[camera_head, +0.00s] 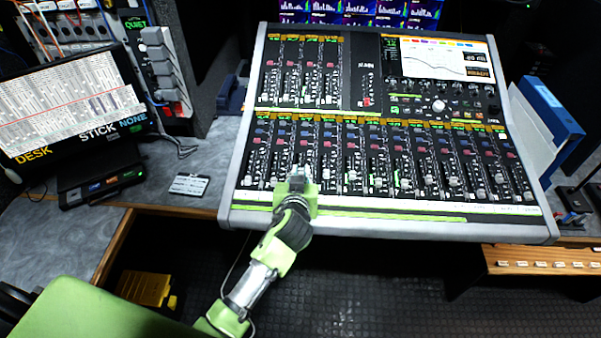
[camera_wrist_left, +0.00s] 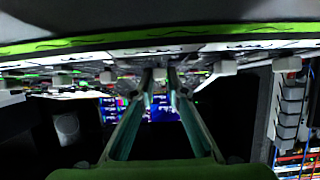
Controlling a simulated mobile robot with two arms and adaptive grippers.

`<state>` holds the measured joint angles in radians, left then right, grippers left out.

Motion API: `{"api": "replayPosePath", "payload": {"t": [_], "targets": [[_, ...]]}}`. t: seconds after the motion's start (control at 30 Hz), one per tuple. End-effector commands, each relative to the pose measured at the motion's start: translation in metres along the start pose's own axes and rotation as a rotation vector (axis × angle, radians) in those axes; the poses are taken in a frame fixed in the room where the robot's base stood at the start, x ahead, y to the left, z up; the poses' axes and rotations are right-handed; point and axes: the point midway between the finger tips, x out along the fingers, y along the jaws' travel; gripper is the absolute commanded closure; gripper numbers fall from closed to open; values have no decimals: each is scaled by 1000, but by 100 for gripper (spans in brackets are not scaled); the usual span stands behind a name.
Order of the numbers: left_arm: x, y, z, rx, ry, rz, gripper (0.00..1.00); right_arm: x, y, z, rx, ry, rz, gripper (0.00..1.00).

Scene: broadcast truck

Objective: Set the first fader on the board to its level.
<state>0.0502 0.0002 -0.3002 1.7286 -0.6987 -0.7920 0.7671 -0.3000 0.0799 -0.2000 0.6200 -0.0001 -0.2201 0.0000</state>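The mixing board (camera_head: 225,190) fills the middle of the head view, with a long lower row of faders and a shorter upper row. My left gripper (camera_head: 299,176) reaches over its front edge, pointing away from me, at about the third strip from the left of the lower row. In the left wrist view, a pale fader cap (camera_wrist_left: 160,73) shows between the tips of my left gripper (camera_wrist_left: 159,80). The fingertips stand close on either side of it; contact is unclear. My right gripper is not in view.
A monitor (camera_head: 70,103) reading DESK, STICK, NONE stands left, with a small card (camera_head: 189,185) on the desk. A blue binder (camera_head: 552,105) stands right of the board. A yellow case (camera_head: 145,289) lies below the desk. Neighbouring fader caps are close to my gripper.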

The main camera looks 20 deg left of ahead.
Motion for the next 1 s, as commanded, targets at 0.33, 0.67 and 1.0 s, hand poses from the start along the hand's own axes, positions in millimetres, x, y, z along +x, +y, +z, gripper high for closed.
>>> {"api": "replayPosePath", "payload": {"t": [0.33,0.67,1.0], "targets": [[10,0,-6,-3,2,-1,100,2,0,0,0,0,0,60],[16,0,-10,0,1,0,84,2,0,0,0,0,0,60],[15,0,-9,0,1,0,72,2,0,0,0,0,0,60]]}}
